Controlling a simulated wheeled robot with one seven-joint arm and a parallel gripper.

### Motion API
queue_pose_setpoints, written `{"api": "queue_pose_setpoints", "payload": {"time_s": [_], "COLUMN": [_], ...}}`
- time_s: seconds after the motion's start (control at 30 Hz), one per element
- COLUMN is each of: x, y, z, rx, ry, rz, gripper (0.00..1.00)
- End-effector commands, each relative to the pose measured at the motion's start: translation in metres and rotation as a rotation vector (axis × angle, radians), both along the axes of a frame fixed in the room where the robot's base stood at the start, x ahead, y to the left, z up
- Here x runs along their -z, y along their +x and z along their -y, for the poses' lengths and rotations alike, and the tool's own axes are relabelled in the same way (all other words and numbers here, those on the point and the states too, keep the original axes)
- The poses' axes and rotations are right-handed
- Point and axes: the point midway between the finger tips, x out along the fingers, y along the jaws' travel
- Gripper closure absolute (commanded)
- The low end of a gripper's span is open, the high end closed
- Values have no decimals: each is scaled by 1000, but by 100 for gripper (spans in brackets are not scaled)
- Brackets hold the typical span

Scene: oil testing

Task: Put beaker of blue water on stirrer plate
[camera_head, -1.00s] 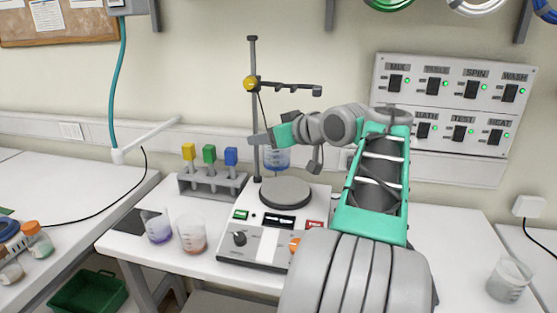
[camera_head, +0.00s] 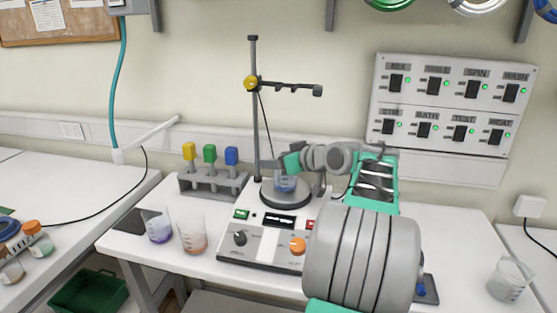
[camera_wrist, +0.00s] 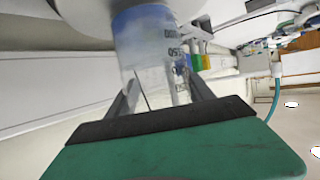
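The beaker of blue water (camera_head: 286,183) is at the stirrer's round plate (camera_head: 297,200), over its middle. My gripper (camera_head: 281,172) is at the beaker, its fingers on either side of the glass. In the wrist view the beaker (camera_wrist: 148,50) is between the two fingers (camera_wrist: 155,88), with the blue water at the end near the grey plate (camera_wrist: 85,12). The beaker's base looks to be on or just above the plate; I cannot tell contact exactly. The stirrer (camera_head: 262,248) has an orange knob and a black knob on its front.
A stand with a yellow clamp (camera_head: 252,84) rises behind the plate, its arm above the beaker. Two beakers, purple (camera_head: 158,229) and reddish (camera_head: 192,236), stand left of the stirrer. A rack (camera_head: 212,184) with coloured-top tubes is behind them. A clear beaker (camera_head: 509,280) is far right.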

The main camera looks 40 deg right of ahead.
Motion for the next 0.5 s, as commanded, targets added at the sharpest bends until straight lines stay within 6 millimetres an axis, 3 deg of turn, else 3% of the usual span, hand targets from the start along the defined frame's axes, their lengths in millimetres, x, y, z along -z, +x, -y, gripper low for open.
{"api": "queue_pose_setpoints", "payload": {"time_s": [0.27,0.5], "x": [0,-2], "y": [0,0], "z": [0,0], "rx": [0,0], "ry": [0,0], "rz": [0,0], "gripper": [18,18]}}
